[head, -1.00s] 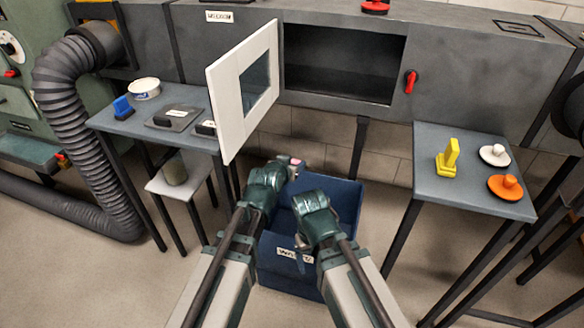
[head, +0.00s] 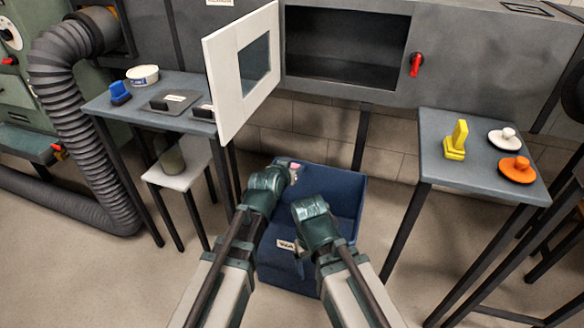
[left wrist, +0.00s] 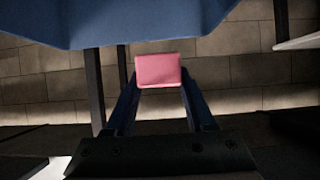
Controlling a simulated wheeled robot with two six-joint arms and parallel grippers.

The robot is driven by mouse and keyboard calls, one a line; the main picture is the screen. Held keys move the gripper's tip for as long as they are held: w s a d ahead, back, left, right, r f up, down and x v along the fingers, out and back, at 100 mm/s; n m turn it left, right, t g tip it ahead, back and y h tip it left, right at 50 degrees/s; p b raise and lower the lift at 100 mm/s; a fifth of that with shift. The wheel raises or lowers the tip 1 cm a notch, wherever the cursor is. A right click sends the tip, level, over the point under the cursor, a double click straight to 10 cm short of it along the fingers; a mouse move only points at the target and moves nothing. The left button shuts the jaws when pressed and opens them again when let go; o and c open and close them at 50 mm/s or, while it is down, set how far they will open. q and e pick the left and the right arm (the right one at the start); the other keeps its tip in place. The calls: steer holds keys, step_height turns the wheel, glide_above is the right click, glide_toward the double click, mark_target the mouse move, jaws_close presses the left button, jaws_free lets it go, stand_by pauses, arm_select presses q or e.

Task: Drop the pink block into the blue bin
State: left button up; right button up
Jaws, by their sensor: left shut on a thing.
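The pink block (head: 296,166) is mostly hidden by my left gripper (head: 291,172) in the head view. It shows clearly in the left wrist view (left wrist: 158,70), between the two fingertips. My left gripper is shut on it. The open-topped blue bin (head: 347,188) stands on the floor in front of me. In the head view the block and left gripper overlap the bin's back left part; their height above it is hard to judge. My right gripper (head: 299,248) overlaps the bin's front, and its fingers are too small and dark to read.
A left table (head: 190,85) holds a blue brush, a white tub and dark items. A right table (head: 440,180) holds a yellow brush and white and orange knobbed discs. A white hatch door (head: 222,75) stands open behind the left gripper. Floor shows around the bin.

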arm_select(q)
step_height(320, 180, down, 5)
steer(key=b, duration=0.3)
steer(key=shift+b, duration=0.4)
arm_select(e)
step_height(320, 180, down, 5)
steer(key=shift+r, duration=0.1)
arm_select(q)
steer(key=o, duration=1.4)
steer(key=shift+r, duration=0.1)
